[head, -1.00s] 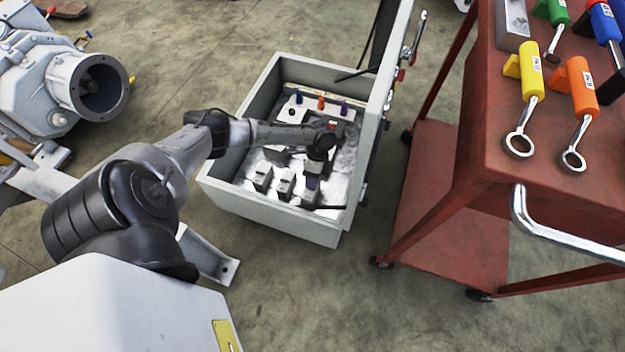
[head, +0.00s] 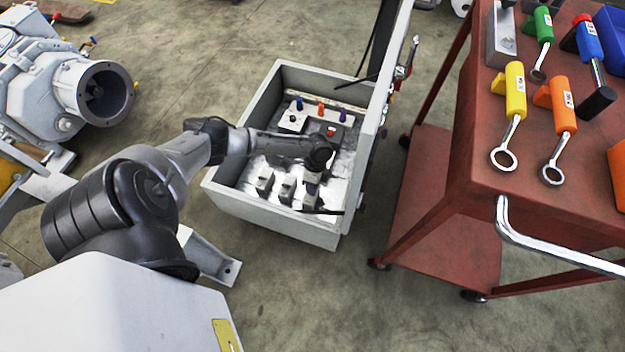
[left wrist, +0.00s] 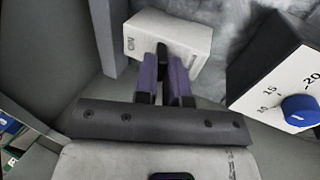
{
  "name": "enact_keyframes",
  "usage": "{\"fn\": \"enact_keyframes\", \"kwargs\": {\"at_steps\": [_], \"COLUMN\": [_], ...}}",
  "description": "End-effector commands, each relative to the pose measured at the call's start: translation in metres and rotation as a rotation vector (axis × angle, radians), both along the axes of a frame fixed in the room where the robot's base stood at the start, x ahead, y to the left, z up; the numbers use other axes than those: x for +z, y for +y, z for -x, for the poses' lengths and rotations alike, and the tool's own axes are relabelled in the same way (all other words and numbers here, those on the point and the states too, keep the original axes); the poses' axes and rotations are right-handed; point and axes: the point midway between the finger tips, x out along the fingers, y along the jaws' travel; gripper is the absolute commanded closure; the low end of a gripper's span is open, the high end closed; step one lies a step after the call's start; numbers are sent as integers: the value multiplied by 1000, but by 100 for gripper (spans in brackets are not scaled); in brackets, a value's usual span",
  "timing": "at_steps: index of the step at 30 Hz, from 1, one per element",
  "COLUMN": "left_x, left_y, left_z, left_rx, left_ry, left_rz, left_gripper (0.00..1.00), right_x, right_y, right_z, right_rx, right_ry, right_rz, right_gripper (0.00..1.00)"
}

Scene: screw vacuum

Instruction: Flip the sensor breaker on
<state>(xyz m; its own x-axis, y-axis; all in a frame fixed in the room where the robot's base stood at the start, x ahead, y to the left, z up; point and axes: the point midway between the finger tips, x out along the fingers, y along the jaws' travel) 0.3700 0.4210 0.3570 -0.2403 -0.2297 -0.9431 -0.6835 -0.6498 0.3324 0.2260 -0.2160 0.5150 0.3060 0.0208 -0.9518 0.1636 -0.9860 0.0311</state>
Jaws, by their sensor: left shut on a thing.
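An open grey electrical box (head: 268,220) stands on the floor. Inside it, several small light breaker blocks with dark levers stand in a row, one of them a left block (head: 264,184). My left gripper (head: 311,187) reaches down into the box at the right end of this row. In the left wrist view, my left gripper (left wrist: 164,84) has its purple fingers shut on the black lever (left wrist: 162,54) of a white breaker (left wrist: 185,33) marked ON. No name for this breaker is readable. My right gripper is not in view.
The box's open door (head: 382,120) rises on its right side. A white block with a blue dial (left wrist: 299,109) sits beside the breaker. A red tool trolley (head: 480,170) with wrenches stands to the right. Grey machinery (head: 40,85) is at the upper left.

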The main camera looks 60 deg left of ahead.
Motion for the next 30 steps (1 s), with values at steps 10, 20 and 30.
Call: {"fn": "enact_keyframes", "kwargs": {"at_steps": [10, 20, 30], "left_x": [12, 5, -1], "left_y": [-10, -18, -21], "left_z": [11, 19, 23], "left_rx": [-2, 0, 1], "left_ry": [-216, -414, -543], "left_rz": [-206, -394, -518], "left_gripper": [100, 100, 100], "right_x": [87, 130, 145], "right_y": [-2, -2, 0], "right_z": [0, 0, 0], "right_rx": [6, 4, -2], "right_ry": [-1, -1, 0], "right_rz": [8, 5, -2], "right_gripper": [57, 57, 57]}}
